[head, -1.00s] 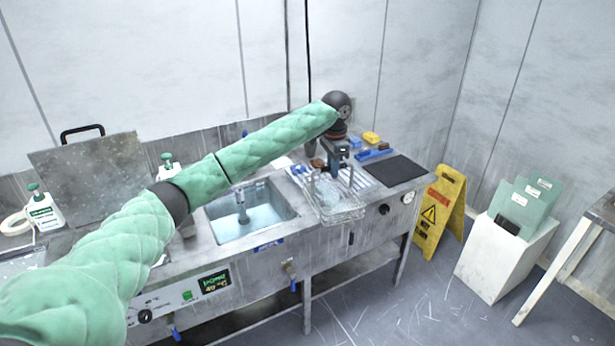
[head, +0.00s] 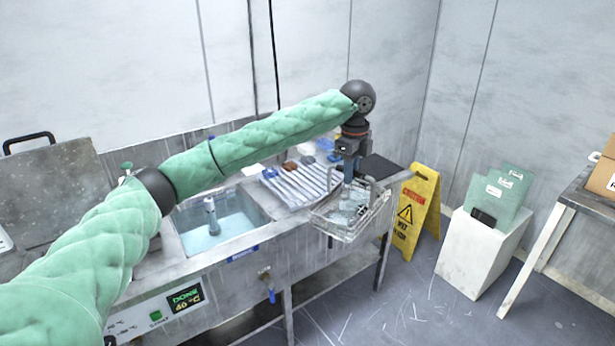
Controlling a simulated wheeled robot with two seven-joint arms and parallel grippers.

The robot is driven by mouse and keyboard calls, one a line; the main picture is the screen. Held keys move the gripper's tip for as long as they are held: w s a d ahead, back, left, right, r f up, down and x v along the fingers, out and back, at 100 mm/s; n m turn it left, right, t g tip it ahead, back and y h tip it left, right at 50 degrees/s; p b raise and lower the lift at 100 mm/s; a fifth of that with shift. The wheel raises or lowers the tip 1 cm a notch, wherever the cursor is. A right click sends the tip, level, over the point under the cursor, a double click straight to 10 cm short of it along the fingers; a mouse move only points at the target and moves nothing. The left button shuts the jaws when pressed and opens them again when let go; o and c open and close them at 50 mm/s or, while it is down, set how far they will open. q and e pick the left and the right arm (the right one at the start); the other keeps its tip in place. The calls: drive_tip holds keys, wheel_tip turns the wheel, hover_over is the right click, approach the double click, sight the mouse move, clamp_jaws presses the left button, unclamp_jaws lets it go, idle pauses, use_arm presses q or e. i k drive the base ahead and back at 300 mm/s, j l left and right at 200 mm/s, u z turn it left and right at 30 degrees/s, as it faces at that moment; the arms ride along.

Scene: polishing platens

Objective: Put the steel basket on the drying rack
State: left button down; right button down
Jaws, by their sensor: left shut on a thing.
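The steel basket (head: 350,222) is a wire basket with clear-looking pieces inside. It hangs from my left gripper (head: 350,178), which is shut on its handle. The basket is at the front edge of the bench, right of the sink, and partly overhangs the front. I cannot tell whether it touches the bench edge. The drying rack (head: 296,184), a pale ribbed rack, lies on the bench to the left of and behind the basket. My right gripper is out of view.
The sink (head: 217,222) holds bluish water and an upright metal fitting. A dark mat (head: 383,168) lies right of my gripper. A yellow wet-floor sign (head: 418,212) and a white block (head: 482,252) with green sheets stand on the floor at right.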

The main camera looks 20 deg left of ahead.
sight(310, 184)
drive_tip(key=i+j+z, duration=0.15)
drive_tip(key=j, duration=0.2)
drive_tip(key=i+j+z, duration=0.1)
drive_tip(key=j, duration=0.3)
drive_tip(key=i+j+z, duration=0.15)
drive_tip(key=j, duration=0.2)
drive_tip(key=i+j+z, duration=0.1)
drive_tip(key=j, duration=0.3)
drive_tip(key=i+j+z, duration=0.15)
drive_tip(key=j, duration=0.3)
